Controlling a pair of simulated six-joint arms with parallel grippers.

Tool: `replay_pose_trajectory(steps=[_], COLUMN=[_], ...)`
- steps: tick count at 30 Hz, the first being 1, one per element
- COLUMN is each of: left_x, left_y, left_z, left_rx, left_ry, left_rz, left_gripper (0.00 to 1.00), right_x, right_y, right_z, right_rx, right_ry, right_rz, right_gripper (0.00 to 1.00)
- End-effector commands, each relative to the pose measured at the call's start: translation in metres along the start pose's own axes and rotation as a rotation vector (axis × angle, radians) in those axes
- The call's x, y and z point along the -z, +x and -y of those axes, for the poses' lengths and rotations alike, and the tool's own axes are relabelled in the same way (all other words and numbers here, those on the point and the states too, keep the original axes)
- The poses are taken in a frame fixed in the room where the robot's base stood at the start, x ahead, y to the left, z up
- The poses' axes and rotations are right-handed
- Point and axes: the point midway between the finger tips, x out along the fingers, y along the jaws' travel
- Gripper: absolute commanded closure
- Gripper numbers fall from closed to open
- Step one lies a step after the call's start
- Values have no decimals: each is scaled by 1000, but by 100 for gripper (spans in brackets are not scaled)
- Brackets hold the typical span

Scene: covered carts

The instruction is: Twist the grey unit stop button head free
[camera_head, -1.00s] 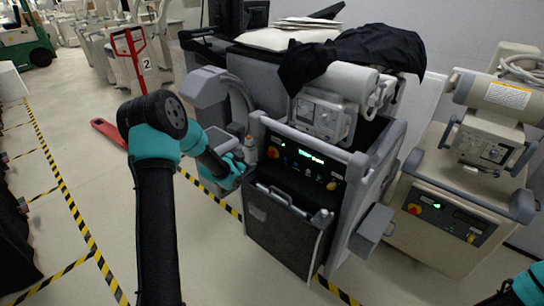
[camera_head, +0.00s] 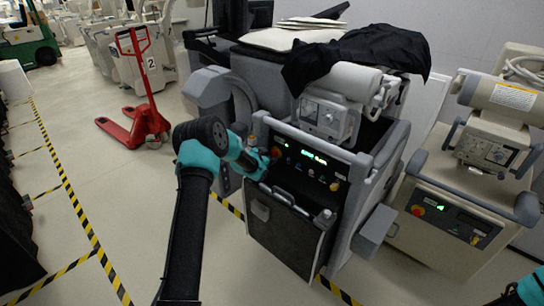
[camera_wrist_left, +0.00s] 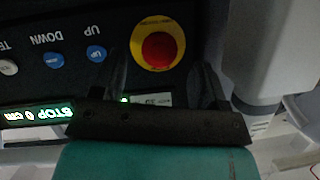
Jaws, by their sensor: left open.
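The grey unit's stop button head (camera_head: 276,152) is a small red knob at the left end of the dark control panel. In the left wrist view the red head (camera_wrist_left: 158,49) sits in a yellow ring. My left gripper (camera_head: 264,162) is at the panel's left end, close to the button. In the left wrist view its dark open fingers (camera_wrist_left: 162,68) reach toward either side of the button, with nothing between them gripped. I cannot tell whether they touch it.
The grey unit (camera_head: 290,225) has a lit green display (camera_head: 313,157) and blue buttons (camera_wrist_left: 96,53) near the stop button. A beige cart (camera_head: 445,235) with its own red button stands to the right. A red pallet jack (camera_head: 140,120) stands at the left.

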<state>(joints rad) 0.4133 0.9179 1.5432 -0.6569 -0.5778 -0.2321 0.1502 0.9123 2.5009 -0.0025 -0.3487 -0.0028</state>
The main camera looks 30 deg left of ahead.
Motion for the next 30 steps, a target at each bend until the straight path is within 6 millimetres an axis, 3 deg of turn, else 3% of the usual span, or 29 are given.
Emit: replay_pose_trajectory(steps=[7,19,30], left_x=[0,0,0], left_y=[28,33,33], left_z=[-1,0,0], left_rx=[0,0,0], left_ry=[0,0,0], left_rz=[-1,-1,0], left_gripper=[32,33,69], right_x=[0,0,0], right_y=[0,0,0], right_z=[0,0,0], right_rx=[0,0,0], right_ry=[0,0,0], right_rz=[0,0,0], right_gripper=[57,57,57])
